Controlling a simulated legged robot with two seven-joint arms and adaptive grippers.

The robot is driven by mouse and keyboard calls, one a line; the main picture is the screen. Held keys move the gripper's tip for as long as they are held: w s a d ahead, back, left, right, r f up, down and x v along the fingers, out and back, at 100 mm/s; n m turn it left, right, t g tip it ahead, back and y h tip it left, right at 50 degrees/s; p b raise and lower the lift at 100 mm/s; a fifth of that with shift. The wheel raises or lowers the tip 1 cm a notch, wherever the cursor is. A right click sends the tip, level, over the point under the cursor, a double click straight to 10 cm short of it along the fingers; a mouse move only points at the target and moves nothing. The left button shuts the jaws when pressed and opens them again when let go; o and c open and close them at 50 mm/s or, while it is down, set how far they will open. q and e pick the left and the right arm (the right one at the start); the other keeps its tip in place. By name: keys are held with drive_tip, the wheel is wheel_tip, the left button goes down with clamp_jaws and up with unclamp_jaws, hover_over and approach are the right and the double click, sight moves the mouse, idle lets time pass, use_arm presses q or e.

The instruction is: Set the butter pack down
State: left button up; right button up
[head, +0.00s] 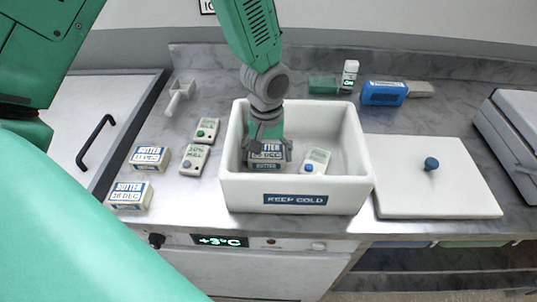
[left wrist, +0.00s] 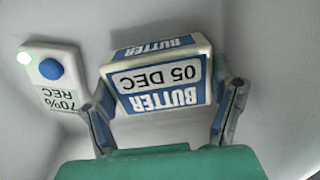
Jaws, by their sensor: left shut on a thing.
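My left gripper (head: 266,140) reaches down into the white box labelled KEEP COLD (head: 232,190). It is shut on a butter pack (head: 266,162), which is cream with a blue BUTTER band. In the left wrist view the pack (left wrist: 158,78) reads 05 DEC and sits between the two fingers (left wrist: 163,108). The pack is inside the box, at the left of its interior; whether it touches the floor I cannot tell. My right gripper is not in view.
A small device with a blue button (head: 315,161) is in the box, right of the pack. Two butter packs (head: 150,158) (head: 130,195) and two small devices (head: 206,131) (head: 194,160) stand left of the box. A white lid (head: 435,185) with a blue knob lies right.

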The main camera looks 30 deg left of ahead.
sight(268, 152)
use_arm(q)
drive_tip(key=shift+w+f, duration=0.1)
drive_tip(key=shift+f, duration=0.3)
drive_tip(key=shift+d, duration=0.8)
drive_tip(key=o, duration=1.4)
drive_tip(key=shift+d, duration=0.1)
drive_tip(key=shift+a, duration=0.6)
drive_tip(key=shift+a+r, duration=0.15)
drive_tip(key=shift+r, duration=0.2)
drive_tip(key=r, duration=0.3)
drive_tip(key=d+r, duration=0.1)
drive_tip(key=r, duration=0.7)
drive_tip(key=shift+d, duration=0.15)
drive_tip(key=shift+a+r, duration=0.25)
drive_tip(key=shift+a, duration=0.35)
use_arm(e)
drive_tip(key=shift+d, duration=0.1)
